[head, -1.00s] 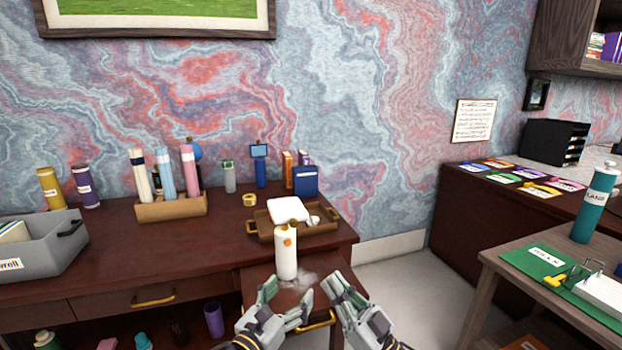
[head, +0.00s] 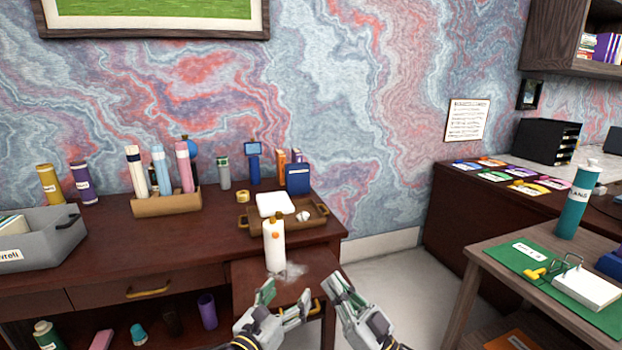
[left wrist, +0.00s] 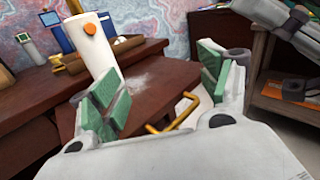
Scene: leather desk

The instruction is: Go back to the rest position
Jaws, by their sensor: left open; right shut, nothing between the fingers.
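My left gripper (head: 283,301) is low in the middle of the head view, open and empty, in front of the small lower brown surface (head: 310,270). Its green-padded fingers also show wide apart in the left wrist view (left wrist: 160,95). My right gripper (head: 342,290) is just to its right, its fingers together with nothing between them. A white bottle (head: 274,247) with an orange mark stands upright on the lower surface, beyond the left gripper and apart from it. It also shows in the left wrist view (left wrist: 97,48), and a pale smear (head: 293,272) lies beside it.
The dark desk (head: 95,240) holds a grey bin (head: 45,245), a tube holder (head: 165,204) and a brown tray (head: 315,222). A table (head: 480,258) with a teal bottle (head: 575,205) stands at right. Open floor (head: 395,285) lies between.

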